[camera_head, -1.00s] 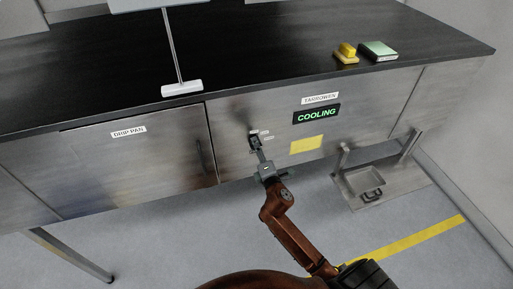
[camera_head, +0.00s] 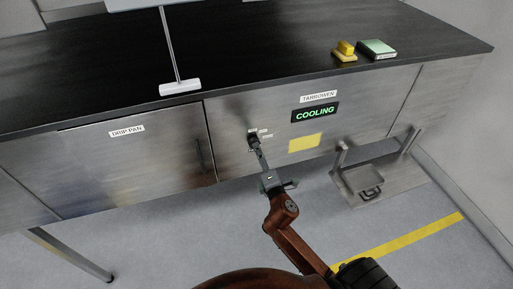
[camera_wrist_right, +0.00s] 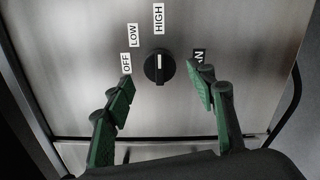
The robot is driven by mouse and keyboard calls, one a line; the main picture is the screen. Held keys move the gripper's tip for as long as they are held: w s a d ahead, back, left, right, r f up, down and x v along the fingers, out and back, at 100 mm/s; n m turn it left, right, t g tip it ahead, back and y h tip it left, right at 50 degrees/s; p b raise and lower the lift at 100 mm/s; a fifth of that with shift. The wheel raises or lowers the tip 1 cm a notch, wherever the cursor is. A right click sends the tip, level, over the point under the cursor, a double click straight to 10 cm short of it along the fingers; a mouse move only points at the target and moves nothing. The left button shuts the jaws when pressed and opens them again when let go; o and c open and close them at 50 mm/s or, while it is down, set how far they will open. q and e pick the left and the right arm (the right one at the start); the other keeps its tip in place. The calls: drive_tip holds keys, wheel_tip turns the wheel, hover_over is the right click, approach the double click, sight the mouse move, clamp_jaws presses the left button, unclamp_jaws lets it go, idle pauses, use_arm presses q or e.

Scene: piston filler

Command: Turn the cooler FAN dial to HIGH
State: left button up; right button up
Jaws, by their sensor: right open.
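The black round FAN dial (camera_wrist_right: 159,66) is on the metal cooler panel in the right wrist view. Its white pointer line stands upright in the picture, in line with the HIGH label (camera_wrist_right: 159,18). The LOW label (camera_wrist_right: 132,35) and OFF label (camera_wrist_right: 126,63) lie to its left, and the partly covered FAN label (camera_wrist_right: 198,56) to its right. My right gripper (camera_wrist_right: 163,86) is open, its green-padded fingers apart on either side of the dial, with visible gaps. In the head view my right gripper (camera_head: 260,155) is in front of the panel and partly hides the dial. My left gripper is not in view.
A DRIP PAN door (camera_head: 110,165) with a handle is to the left. A metal stand (camera_head: 405,183) is on the floor at right. A yellow block (camera_head: 345,51) sits on the black counter.

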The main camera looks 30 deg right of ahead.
drive_tip(key=v, duration=0.7)
idle(0.3)
